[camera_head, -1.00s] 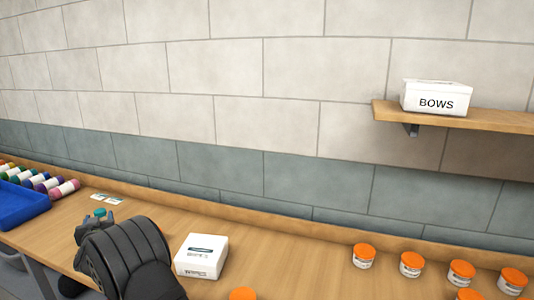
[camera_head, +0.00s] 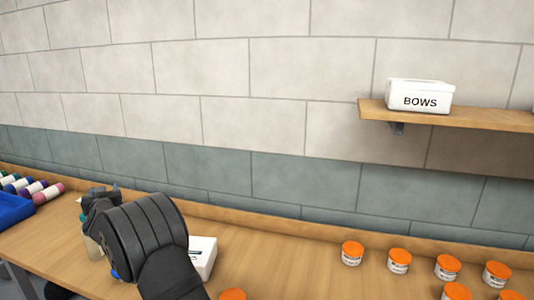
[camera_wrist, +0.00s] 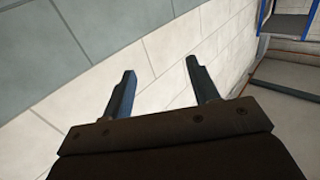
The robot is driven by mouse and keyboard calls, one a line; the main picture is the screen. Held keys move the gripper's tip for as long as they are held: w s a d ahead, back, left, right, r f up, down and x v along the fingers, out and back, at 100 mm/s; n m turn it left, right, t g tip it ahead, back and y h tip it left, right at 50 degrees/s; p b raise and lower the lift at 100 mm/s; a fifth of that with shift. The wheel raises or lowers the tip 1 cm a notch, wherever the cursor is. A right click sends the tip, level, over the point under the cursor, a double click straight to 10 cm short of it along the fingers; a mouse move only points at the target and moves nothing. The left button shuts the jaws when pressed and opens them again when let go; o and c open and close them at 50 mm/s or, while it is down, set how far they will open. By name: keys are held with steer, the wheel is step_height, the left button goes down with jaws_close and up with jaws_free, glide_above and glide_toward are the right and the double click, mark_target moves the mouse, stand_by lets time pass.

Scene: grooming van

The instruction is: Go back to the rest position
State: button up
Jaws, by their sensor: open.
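My gripper (camera_head: 100,191) is at the left of the head view, raised over the table with my black wrist in front of it. In the wrist view my gripper (camera_wrist: 160,70) has its two fingers apart, with only pale wall blocks between them, so it is empty. A pale bottle (camera_head: 93,247) shows just below and beside the gripper, partly hidden by my wrist. I cannot see the gripper touching it.
A white box (camera_head: 205,260) on the wooden table (camera_head: 270,255) is partly covered by my arm. Several orange-lidded jars (camera_head: 399,260) stand at right. A blue tray (camera_head: 14,208) and coloured bottles (camera_head: 40,190) are at far left. A BOWS box (camera_head: 420,97) sits on a wall shelf (camera_head: 465,121).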

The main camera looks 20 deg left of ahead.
steer(key=w+d+r+m+t+h, duration=0.1)
steer(key=w+d+m+t+h, duration=0.1)
steer(key=w+d, duration=0.9)
steer(key=w+d+r+m+t+h, duration=0.1)
steer(key=w+d+m+h, duration=0.15)
steer(key=w+d, duration=0.85)
steer(key=w+d+m+t+h, duration=0.1)
steer(key=w+d+h, duration=0.1)
steer(key=d, duration=1.2)
steer(key=w+d+m+t+h, duration=0.1)
steer(key=w+d+h, duration=0.1)
steer(key=d, duration=1.3)
steer(key=shift+w+d+m+h, duration=0.2)
steer(key=shift+m+h, duration=0.15)
steer(key=shift+h, duration=0.4)
